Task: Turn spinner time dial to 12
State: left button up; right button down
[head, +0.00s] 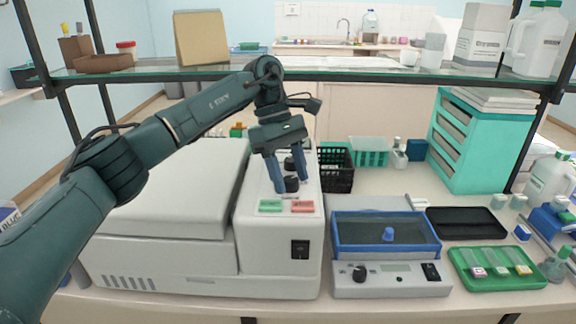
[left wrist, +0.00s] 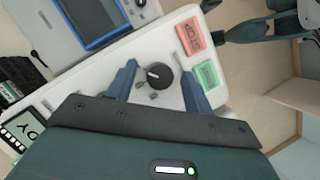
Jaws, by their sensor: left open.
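The white spinner (head: 178,190) stands at the left of the bench, its broad lid shut. Its control panel (head: 249,178) carries black dials in a row, with a green label (head: 270,206) and a red label (head: 303,206) in front. My left gripper (head: 292,184) reaches down over the panel, open, around the front dial (head: 291,184). In the left wrist view this dial (left wrist: 160,75) has a pale pointer line and sits between the two open fingers; contact cannot be told. Part of a second dial (left wrist: 139,3) shows beyond. Scale marks are too small to read.
A blue-framed device (head: 386,240) with its own knob stands right of the spinner. A green slide tray (head: 497,268) and a dark tray (head: 466,223) lie farther right. A black basket (head: 337,167) is behind. A glass shelf (head: 380,75) spans above the bench.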

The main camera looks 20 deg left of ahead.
pick_arm(q)
jog(key=v, duration=1.3)
jog(key=shift+p, duration=0.3)
pick_arm(e)
jog(key=shift+s+d+f, duration=0.1)
jog(key=shift+s+f, duration=0.05)
jog(key=shift+s, duration=0.05)
pick_arm(q)
jog(key=shift+r, duration=0.1)
pick_arm(e)
jog(key=shift+w, duration=0.1)
